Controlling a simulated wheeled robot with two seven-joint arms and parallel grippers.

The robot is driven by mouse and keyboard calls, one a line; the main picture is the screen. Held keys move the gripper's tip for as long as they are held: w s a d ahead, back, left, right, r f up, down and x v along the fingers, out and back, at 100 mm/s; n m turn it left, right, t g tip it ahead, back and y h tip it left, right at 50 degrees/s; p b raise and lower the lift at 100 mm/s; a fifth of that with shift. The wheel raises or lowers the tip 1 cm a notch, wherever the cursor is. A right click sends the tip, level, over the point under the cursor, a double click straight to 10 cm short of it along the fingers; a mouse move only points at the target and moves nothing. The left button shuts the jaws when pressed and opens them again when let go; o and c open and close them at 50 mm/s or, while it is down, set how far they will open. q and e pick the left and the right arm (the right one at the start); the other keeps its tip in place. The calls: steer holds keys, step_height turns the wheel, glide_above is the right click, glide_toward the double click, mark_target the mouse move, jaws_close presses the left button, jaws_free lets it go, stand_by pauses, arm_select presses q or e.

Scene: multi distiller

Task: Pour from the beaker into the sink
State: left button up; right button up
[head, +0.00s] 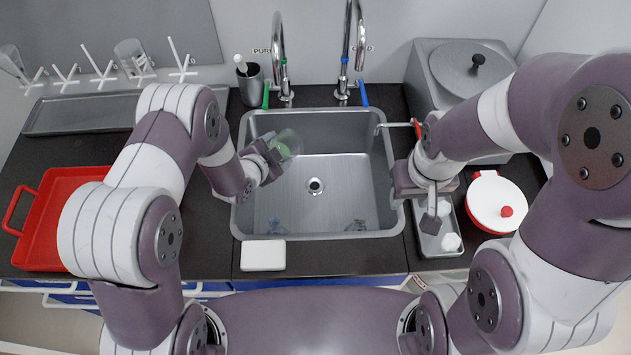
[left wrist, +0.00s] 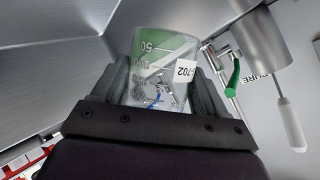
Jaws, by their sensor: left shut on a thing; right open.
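A clear glass beaker (head: 289,145) with a green tint is tilted over the left part of the metal sink (head: 310,185). My left gripper (head: 268,160) is shut on it. In the left wrist view the beaker (left wrist: 158,65) shows volume marks and a white label between the fingers. Whether liquid is leaving it cannot be told. My right gripper (head: 432,205) is open and empty, above a small metal tray at the sink's right side.
Two curved taps stand behind the sink, one with a green handle (head: 266,95) and one with a blue handle (head: 363,94). A red tray (head: 50,225) is at left, a drying rack with glassware behind it. A white-lidded red pot (head: 495,203) and a grey machine (head: 450,75) are at right.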

arm_select(q)
steer(key=shift+d+f+m+t+y, duration=0.15)
steer(key=shift+f+m+t+y, duration=0.2)
steer(key=shift+m+y, duration=0.3)
steer(key=shift+f+m+y+b, duration=0.15)
steer(key=shift+m+y+b, duration=0.1)
steer(key=shift+y+b, duration=0.15)
steer(key=shift+s+d+f+m+t+y+b, duration=0.15)
steer(key=shift+d+f+m+t+y+b, duration=0.15)
steer(key=shift+f+m+t+y+b, duration=0.5)
steer(key=shift+s+d+f+m+y+b, duration=0.25)
steer(key=shift+d+f+m+b, duration=0.1)
steer(key=shift+d+b, duration=0.15)
steer(key=shift+s+d+f+m+y+b, duration=0.2)
steer(key=shift+d+f+m+b, duration=0.15)
steer(key=shift+d+b, duration=0.15)
steer(key=shift+s+d+r+m+t+y, duration=0.1)
steer(key=shift+d+r+m+t+y, duration=0.3)
steer(key=shift+m+t, duration=0.2)
